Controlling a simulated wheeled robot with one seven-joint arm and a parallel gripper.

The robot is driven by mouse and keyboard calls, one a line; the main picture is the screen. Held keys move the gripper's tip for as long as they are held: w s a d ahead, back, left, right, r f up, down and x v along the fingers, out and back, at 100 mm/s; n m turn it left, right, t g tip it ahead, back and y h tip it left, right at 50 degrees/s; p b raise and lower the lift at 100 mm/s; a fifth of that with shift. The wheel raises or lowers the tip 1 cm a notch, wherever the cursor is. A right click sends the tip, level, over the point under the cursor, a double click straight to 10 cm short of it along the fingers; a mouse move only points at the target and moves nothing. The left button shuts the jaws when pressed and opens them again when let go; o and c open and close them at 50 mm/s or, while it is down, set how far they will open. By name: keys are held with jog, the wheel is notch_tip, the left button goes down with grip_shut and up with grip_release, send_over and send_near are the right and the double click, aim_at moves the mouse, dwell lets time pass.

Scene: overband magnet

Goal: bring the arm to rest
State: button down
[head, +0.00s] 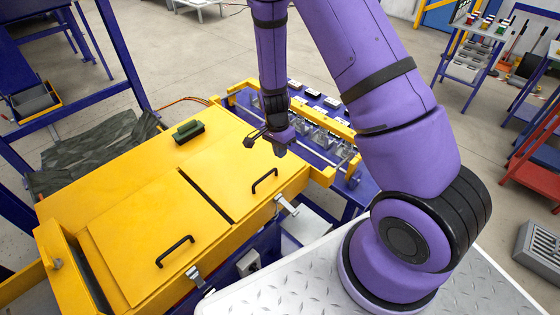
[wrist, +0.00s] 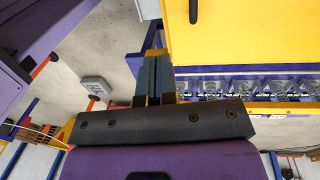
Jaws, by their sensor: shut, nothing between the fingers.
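My gripper (head: 271,141) hangs from my purple arm above the far right part of the yellow magnet housing (head: 130,190) in the head view. In the wrist view my gripper (wrist: 153,85) shows its two grey fingers side by side, with nothing between them. It is shut and empty. The housing's top has two closed hatches, each with a black handle, a near one (head: 175,252) and a far one (head: 265,181). The yellow housing also fills the upper right of the wrist view (wrist: 250,30).
A dark green object (head: 188,131) lies on the housing's top, left of my gripper. A blue bench (head: 325,115) with several metal clamps and a yellow rail stands beyond the housing. A grey slotted box (head: 538,250) and a red step (head: 530,172) stand at the right. Open floor lies behind.

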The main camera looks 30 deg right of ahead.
jog(key=s+a+r+n+t+y, duration=0.1)
jog(key=s+r+n, duration=0.15)
jog(key=r, duration=1.05)
jog(key=s+a+r+n+t, duration=0.15)
jog(key=r+n, duration=0.25)
jog(key=r, duration=1)
jog(key=s+d+r+n+t, duration=0.1)
jog(key=s+r+n, duration=0.3)
jog(key=s+r, duration=0.4)
jog(key=s+d+r+n+t, duration=0.1)
jog(key=s+r+n+t, duration=0.2)
jog(key=s+r, duration=0.4)
jog(key=s+n, duration=0.1)
jog(key=s, duration=0.3)
jog(key=shift+s+r+h, duration=0.3)
jog(key=shift+s+r, duration=0.05)
